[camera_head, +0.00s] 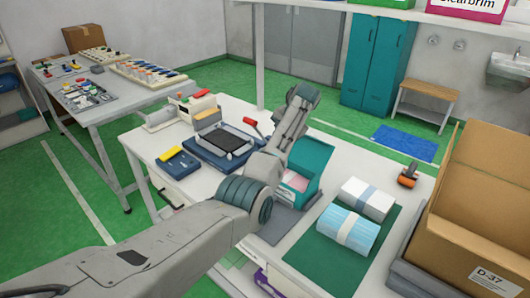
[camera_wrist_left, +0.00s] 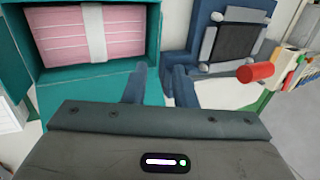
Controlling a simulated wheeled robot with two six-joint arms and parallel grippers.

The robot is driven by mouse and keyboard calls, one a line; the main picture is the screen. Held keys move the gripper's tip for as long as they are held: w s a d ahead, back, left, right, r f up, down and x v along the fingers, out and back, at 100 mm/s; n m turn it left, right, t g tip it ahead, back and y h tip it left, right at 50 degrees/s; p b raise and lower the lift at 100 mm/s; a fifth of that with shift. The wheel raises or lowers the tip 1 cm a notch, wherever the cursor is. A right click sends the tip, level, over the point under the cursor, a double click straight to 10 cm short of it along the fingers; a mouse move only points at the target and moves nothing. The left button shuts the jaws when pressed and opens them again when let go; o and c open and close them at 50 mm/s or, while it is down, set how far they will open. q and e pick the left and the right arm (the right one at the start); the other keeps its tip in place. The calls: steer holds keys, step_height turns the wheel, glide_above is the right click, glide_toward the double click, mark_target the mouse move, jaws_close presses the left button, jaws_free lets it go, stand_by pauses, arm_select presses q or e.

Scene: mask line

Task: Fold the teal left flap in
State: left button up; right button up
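The teal box (camera_head: 312,158) stands open on the white table in the head view, with a banded pink stack (camera_head: 296,181) inside. In the left wrist view, the pink stack (camera_wrist_left: 85,38) lies between teal walls, and a teal panel (camera_wrist_left: 85,97) lies in front of it. I cannot tell for sure which panel is the left flap; my arm covers the box's left side in the head view. My left gripper (camera_wrist_left: 158,75) is open, its fingers at the right end of that teal panel; a teal edge shows near them. Contact is unclear. My right gripper is not in view.
A blue device (camera_head: 226,141) with a red-handled lever (camera_head: 251,123) stands left of the box. Blue (camera_head: 346,231) and white (camera_head: 367,199) banded stacks lie right of it, on or beside a green mat (camera_head: 322,257). A cardboard box (camera_head: 490,200) stands at far right.

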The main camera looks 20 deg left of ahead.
arm_select(q)
steer(key=x, duration=0.9)
steer(key=shift+s+f+p, duration=0.1)
steer(key=shift+f+p, duration=0.05)
steer(key=shift+p, duration=0.2)
jaws_close()
